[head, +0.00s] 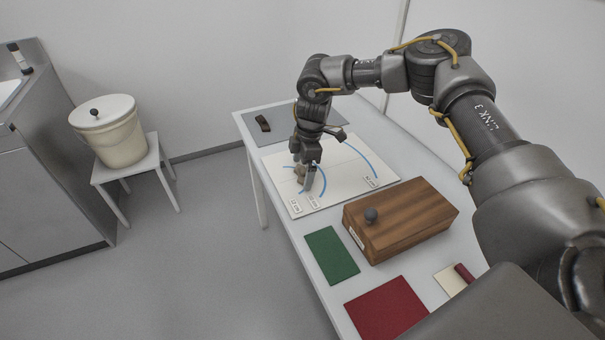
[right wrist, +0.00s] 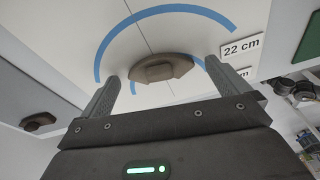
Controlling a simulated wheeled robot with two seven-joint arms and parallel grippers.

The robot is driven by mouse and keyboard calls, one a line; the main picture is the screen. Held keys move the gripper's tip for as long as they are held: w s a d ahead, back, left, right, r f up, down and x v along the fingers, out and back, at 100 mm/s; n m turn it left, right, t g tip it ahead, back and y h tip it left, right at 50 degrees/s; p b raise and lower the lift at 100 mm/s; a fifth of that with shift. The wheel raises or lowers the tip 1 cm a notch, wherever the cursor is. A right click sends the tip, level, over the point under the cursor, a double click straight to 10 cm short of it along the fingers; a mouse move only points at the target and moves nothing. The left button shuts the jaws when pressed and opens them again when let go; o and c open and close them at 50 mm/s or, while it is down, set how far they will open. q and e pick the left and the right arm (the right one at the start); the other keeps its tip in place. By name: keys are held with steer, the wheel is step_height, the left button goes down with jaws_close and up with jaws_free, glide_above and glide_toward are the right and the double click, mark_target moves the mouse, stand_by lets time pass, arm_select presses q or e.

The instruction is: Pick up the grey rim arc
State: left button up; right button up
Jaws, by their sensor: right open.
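A brownish-grey curved sherd, which looks like the rim arc (right wrist: 162,68), lies on the white measuring sheet (head: 349,178) with blue arcs. In the head view the sherd (head: 300,171) is partly hidden by my right gripper (head: 308,183), which points down at the sheet. In the right wrist view my right gripper (right wrist: 170,76) is open, with one finger toward each end of the sherd and nothing held. I cannot tell whether the fingers touch it. A second, darker brown piece (head: 262,123) lies on a grey mat (head: 272,130) at the table's far end. My left gripper is out of view.
A wooden box (head: 415,217) with a dark knob stands right of the sheet. A green mat (head: 331,255), a red mat (head: 386,308) and a cream card (head: 449,281) lie nearer. A lidded bucket (head: 112,140) stands on a white stool (head: 152,163) off the table.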

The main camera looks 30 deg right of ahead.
steer(key=shift+c, duration=0.8)
steer(key=c, duration=0.9)
steer(key=shift+o, duration=0.2)
steer(key=shift+r, duration=0.1)
